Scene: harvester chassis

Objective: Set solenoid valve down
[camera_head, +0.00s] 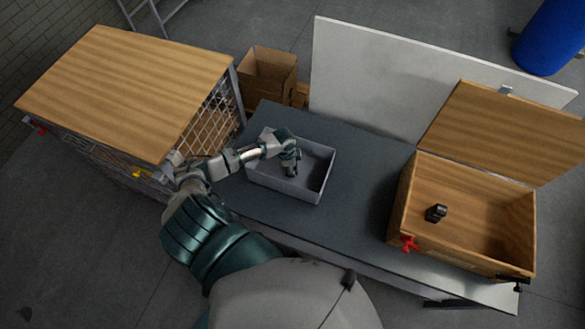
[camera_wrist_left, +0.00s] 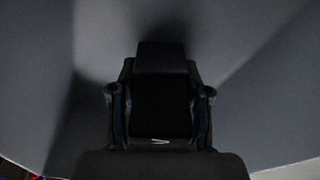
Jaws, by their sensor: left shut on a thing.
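My left gripper (camera_head: 291,170) reaches down inside the grey tray (camera_head: 325,182) on the dark table. In the left wrist view its two fingers stand on either side of a dark, blocky thing, likely the solenoid valve (camera_wrist_left: 160,60), and are shut on it. The thing is very dark, so its details do not show. The grey surface around it is in shadow, and I cannot tell whether it touches the tray floor. A small black part (camera_head: 436,213) lies in the open wooden box (camera_head: 411,188) on the right. My right gripper is not in view.
The table (camera_head: 365,190) is bare between the tray and the wooden box. A wood-topped wire cage (camera_head: 120,85) stands at the left, close to my arm. A white panel (camera_head: 385,75) stands behind the table. A cardboard box (camera_head: 268,75) sits behind the tray.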

